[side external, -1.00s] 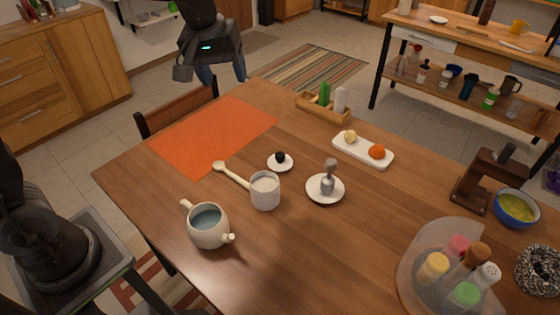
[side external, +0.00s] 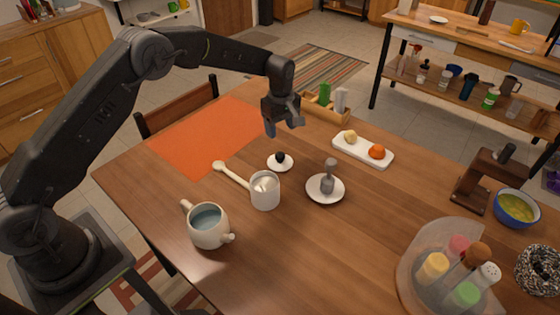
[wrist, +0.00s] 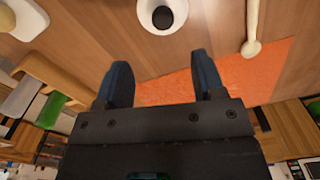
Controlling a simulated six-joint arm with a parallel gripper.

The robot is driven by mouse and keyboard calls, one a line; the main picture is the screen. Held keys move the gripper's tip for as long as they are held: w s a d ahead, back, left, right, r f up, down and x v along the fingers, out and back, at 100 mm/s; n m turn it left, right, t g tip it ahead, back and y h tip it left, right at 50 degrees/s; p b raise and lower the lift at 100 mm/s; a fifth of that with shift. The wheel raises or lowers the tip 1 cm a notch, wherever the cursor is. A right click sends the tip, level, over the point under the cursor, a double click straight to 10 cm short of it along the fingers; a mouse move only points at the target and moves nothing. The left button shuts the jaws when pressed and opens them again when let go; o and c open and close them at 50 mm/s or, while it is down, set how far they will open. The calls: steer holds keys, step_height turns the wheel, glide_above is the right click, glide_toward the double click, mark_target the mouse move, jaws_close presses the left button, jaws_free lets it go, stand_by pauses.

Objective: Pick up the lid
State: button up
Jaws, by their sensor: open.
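The lid (side external: 286,165) is a small white disc with a black knob (side external: 280,157), lying flat on the wooden table near its middle. It also shows at the top of the wrist view as a white lid (wrist: 149,22) with its dark knob, beyond my fingertips. My gripper (side external: 283,128) is open and empty above the table, a little behind the lid and clear of it. Both fingers of my gripper (wrist: 164,78) show spread apart in the wrist view, with nothing between them.
A teapot (side external: 208,229), a saucer (side external: 325,197) with a grey tool, and a white tray (side external: 345,154) stand around. The orange mat (side external: 200,140) is flat and clear.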

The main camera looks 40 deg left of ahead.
mark_target(280, 154)
step_height(280, 154, down, 6)
steer(key=shift+r, duration=0.2)
steer(key=f, duration=0.5)
steer(key=shift+s+f, duration=0.1)
steer(key=shift+s, duration=0.1)
steer(key=c, duration=1)
